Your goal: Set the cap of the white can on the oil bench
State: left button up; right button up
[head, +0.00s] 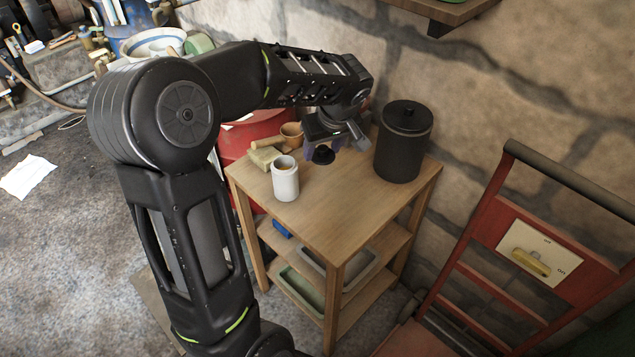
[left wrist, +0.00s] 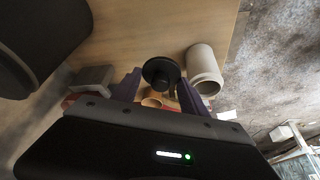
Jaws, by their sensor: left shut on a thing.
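The white can (head: 285,181) stands upright on the left part of the wooden oil bench (head: 330,215), its top open and brownish inside. The can also shows in the left wrist view (left wrist: 204,72), right of the gripper. My left gripper (head: 323,150) is shut on the black cap (head: 323,157), to the right of and behind the can. In the left wrist view the round, flanged cap (left wrist: 161,71) sits between the purple fingertips (left wrist: 160,79). The cap is apart from the can; I cannot tell whether it touches the bench top. My right gripper is not in view.
A large black lidded canister (head: 403,143) stands at the bench's back right. A pale block (head: 264,157), a wooden piece and a small brown pot (head: 291,131) lie behind the can. The front bench top is clear. A red frame (head: 480,245) stands right.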

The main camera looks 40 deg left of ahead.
pick_arm(q)
send_over(319, 185)
jog(key=d, duration=0.1)
jog(key=shift+s+d+f, duration=0.1)
jog(key=shift+s+f, duration=0.05)
jog(key=shift+f, duration=1.45)
jog(key=shift+s+d+f, duration=0.1)
jog(key=shift+f, duration=1.45)
jog(key=shift+f, duration=1.9)
jog(key=shift+f+b, duration=0.15)
jog(key=shift+b, duration=0.2)
jog(key=o, duration=1)
